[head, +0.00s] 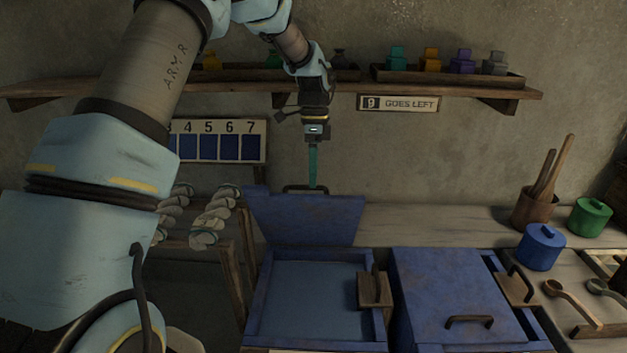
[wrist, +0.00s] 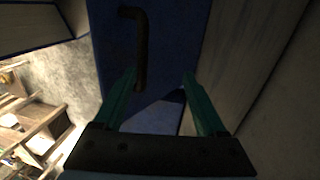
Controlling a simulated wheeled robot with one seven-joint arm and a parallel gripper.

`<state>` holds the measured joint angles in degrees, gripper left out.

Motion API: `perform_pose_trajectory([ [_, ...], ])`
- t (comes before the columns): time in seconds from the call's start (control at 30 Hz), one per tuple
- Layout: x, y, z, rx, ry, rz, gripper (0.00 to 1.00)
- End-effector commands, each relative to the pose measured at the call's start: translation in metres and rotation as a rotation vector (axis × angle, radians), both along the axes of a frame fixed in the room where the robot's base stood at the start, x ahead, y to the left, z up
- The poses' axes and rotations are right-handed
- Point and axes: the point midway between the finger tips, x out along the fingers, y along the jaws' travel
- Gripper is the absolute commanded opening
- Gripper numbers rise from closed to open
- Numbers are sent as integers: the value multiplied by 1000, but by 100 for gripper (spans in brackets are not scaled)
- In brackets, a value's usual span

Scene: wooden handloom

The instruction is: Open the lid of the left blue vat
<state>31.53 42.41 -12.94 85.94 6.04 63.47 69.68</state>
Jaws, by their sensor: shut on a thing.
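The left blue vat (head: 258,325) stands with its lid (head: 305,222) swung up at the back, leaning nearly upright, so the blue inside shows. The lid's dark handle (head: 290,187) is at its top edge. In the wrist view the handle (wrist: 140,45) runs close to the left finger of my gripper (wrist: 159,75), in front of the blue lid (wrist: 175,40). The exact contact is too dark to make out.
The right blue vat (head: 440,285) beside it has its lid closed, with a handle in front. A wooden shelf (head: 340,92) with small bottles crosses the wall. Yarn skeins (head: 212,222) hang at left. A blue jar (head: 541,250) and spoons lie on the right-hand bench.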

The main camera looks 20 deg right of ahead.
Motion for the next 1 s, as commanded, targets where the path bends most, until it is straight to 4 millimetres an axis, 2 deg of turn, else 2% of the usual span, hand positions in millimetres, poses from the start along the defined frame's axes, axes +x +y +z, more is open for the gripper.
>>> perform_pose_trajectory([
  [0.03, 6, 3, 4, 0, -10, 3, 47],
  [0.3, 8, -3, 63, -1, -3, 2, 47],
  [0.5, 9, -4, 88, 1, 2, 1, 47],
  [0.87, 9, -4, 95, 1, 4, 0, 46],
  [1.0, 8, -6, 93, -2, -7, -4, 30],
])
